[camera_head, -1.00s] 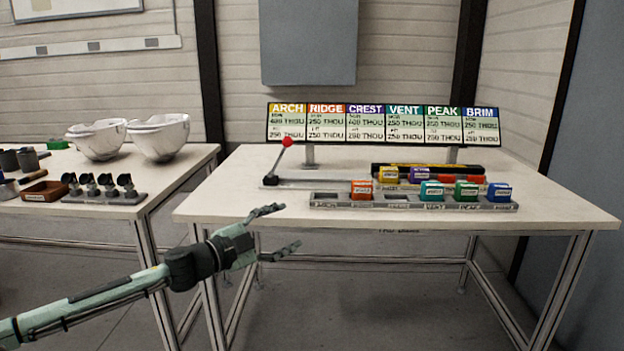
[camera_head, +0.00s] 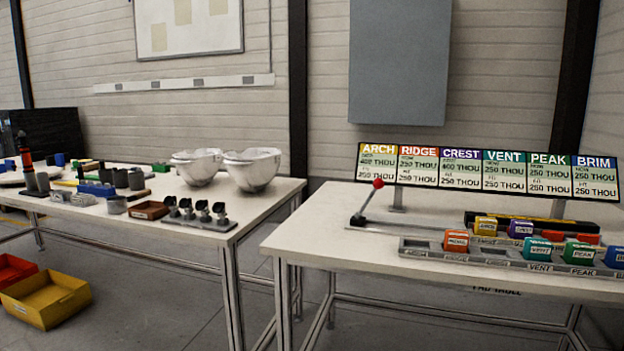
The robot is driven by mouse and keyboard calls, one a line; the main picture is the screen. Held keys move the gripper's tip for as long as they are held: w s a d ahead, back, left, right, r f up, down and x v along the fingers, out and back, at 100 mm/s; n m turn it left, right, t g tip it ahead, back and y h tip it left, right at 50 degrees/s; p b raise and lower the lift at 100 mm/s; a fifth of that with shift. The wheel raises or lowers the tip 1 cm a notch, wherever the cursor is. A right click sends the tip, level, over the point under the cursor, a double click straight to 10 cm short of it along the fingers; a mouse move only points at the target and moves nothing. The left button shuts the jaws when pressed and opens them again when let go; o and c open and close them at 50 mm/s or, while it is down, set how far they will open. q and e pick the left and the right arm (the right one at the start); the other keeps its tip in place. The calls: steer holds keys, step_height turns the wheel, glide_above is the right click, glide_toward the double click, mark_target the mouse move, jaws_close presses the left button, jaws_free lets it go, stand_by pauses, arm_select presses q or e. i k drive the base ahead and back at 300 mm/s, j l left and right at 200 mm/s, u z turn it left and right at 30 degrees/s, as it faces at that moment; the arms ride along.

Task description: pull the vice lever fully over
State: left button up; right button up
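The lever (camera_head: 369,200) has a red ball knob (camera_head: 378,183) on a thin grey rod. It stands at the left end of a low grey metal bar (camera_head: 400,230) on the right table, tilted with its knob up and to the right. This looks like the vice lever; the vice's jaws cannot be clearly made out. Neither of my grippers shows in the head view, and nothing touches the lever.
The right table (camera_head: 310,240) bears a rack (camera_head: 480,255) of coloured blocks and a sign board (camera_head: 485,172). The left table (camera_head: 120,222) holds white helmet shells (camera_head: 252,168), a brown tray (camera_head: 150,210) and dark cups. A yellow bin (camera_head: 45,298) is on the floor.

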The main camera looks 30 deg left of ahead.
mark_target(378, 183)
steer(key=i+l+u, duration=0.1)
steer(key=u, duration=0.3)
steer(key=i+l+u, duration=0.25)
steer(key=u, duration=0.2)
steer(key=i+l+u, duration=0.15)
steer(key=u, duration=0.25)
steer(key=i+l+u, duration=0.15)
steer(key=l, duration=0.2)
steer(key=i+l+u, duration=0.1)
steer(key=l, duration=0.3)
steer(key=i+l+u, duration=0.15)
steer(key=l, duration=0.25)
